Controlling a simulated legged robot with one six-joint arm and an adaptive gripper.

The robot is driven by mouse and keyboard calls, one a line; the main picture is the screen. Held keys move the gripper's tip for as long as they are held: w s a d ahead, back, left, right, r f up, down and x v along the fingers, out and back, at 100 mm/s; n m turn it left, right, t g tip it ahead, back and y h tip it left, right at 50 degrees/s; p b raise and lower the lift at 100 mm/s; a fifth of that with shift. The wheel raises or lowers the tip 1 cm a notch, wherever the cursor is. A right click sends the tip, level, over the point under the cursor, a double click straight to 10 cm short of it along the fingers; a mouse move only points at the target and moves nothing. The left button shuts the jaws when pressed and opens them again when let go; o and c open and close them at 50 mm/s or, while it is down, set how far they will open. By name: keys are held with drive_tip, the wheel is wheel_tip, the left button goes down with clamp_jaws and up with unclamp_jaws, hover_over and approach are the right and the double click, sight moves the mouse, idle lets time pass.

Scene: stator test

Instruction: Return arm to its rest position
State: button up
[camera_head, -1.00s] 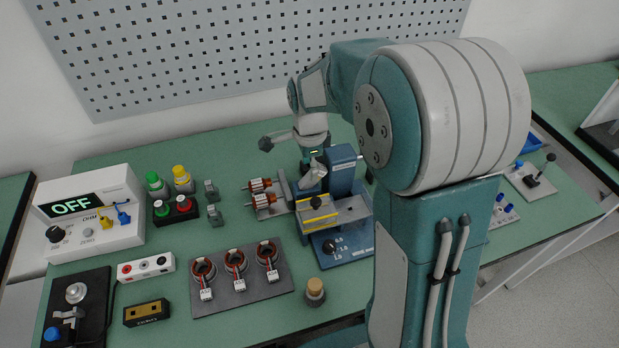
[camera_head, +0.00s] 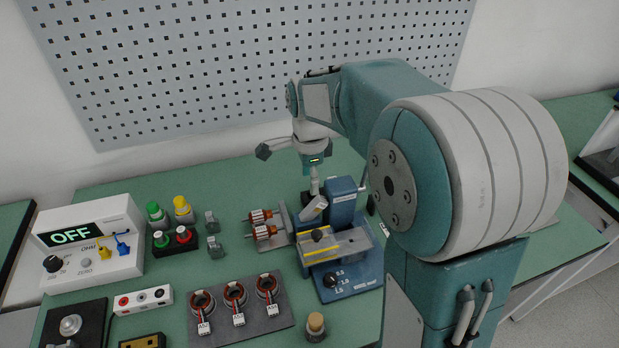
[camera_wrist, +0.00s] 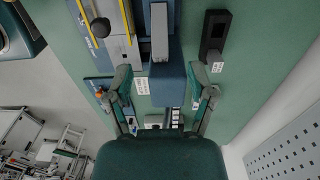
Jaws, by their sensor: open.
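My arm reaches over the bench in the head view, its elbow drum large at right and its wrist (camera_head: 312,148) above the blue fixture (camera_head: 342,205). In the wrist view my gripper (camera_wrist: 160,76) is open, with its two fingers spread wide and nothing between them held. The blue body of the fixture (camera_wrist: 166,84) lies below and between the fingers. I cannot tell the exact height of the fingers above it. In the head view one dark fingertip shows left of the wrist; the other is not clearly seen.
Copper-wound rotors (camera_head: 262,226) sit left of the fixture. Ring stators on a grey plate (camera_head: 240,325), a meter reading OFF (camera_head: 90,245) and a red-green button box (camera_head: 175,240) stand nearer left. A perforated panel (camera_head: 200,70) rises behind. Green bench is clear behind the rotors.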

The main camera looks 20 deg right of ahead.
idle(0.3)
drive_tip(key=s+r+n+t, duration=0.3)
drive_tip(key=s+n, duration=0.6)
drive_tip(key=s, duration=0.1)
drive_tip(key=s+r+n+t, duration=0.2)
drive_tip(key=s+r+n, duration=0.1)
drive_tip(key=s+n, duration=0.6)
drive_tip(key=shift+s+a+r+t, duration=0.4)
drive_tip(key=shift+s+a, duration=0.05)
drive_tip(key=shift+s, duration=0.6)
drive_tip(key=shift+w, duration=0.1)
